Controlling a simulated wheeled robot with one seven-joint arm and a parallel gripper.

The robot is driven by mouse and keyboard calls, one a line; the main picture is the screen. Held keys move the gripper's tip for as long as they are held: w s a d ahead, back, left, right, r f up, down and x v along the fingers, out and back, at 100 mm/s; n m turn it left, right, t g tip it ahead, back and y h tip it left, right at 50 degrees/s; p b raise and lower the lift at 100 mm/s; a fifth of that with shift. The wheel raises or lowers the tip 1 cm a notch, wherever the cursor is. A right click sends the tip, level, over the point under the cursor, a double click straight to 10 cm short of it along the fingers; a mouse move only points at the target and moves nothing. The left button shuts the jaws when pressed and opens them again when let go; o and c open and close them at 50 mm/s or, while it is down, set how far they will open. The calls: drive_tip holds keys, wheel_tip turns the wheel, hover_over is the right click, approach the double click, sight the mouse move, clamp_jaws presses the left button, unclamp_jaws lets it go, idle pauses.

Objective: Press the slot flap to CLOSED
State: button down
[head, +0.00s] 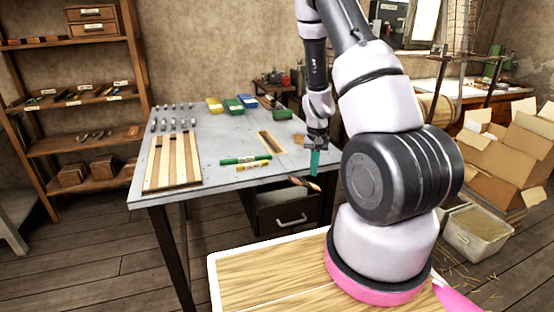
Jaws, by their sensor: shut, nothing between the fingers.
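A narrow slot with a pale wooden rim (270,141) lies in the grey table top, left of my gripper. I cannot make out a flap or a CLOSED mark on it for certain. My gripper (314,172) points down with teal fingers at the table's right front edge. The fingers look shut and empty. A small brown piece (306,184) shows just below the fingertips, at the open top of a drawer; I cannot tell what it is or whether the fingers touch it.
A green marker (245,159) and a yellow one (252,167) lie left of my gripper. A dark drawer (289,215) hangs under the table (215,135). Wooden strips (172,163) lie at the left. Cardboard boxes (515,145) stand at the right.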

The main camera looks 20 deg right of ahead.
drive_tip(key=shift+r, duration=0.55)
drive_tip(key=shift+r, duration=2)
drive_tip(key=s+a+r+t+y, duration=0.15)
drive_tip(key=a+r, duration=0.25)
drive_tip(key=r, duration=0.6)
drive_tip(key=s+a+r+t+y, duration=0.15)
drive_tip(key=a+r, duration=0.25)
drive_tip(key=r, duration=0.7)
drive_tip(key=s+a+r+t, duration=0.2)
drive_tip(key=s+r, duration=0.5)
drive_tip(key=s, duration=0.1)
drive_tip(key=s+a+r+n+t+h, duration=0.1)
drive_tip(key=s+a+r+t, duration=0.1)
drive_tip(key=s+r, duration=0.5)
drive_tip(key=shift+s+a, duration=0.65)
drive_tip(key=shift+s, duration=0.25)
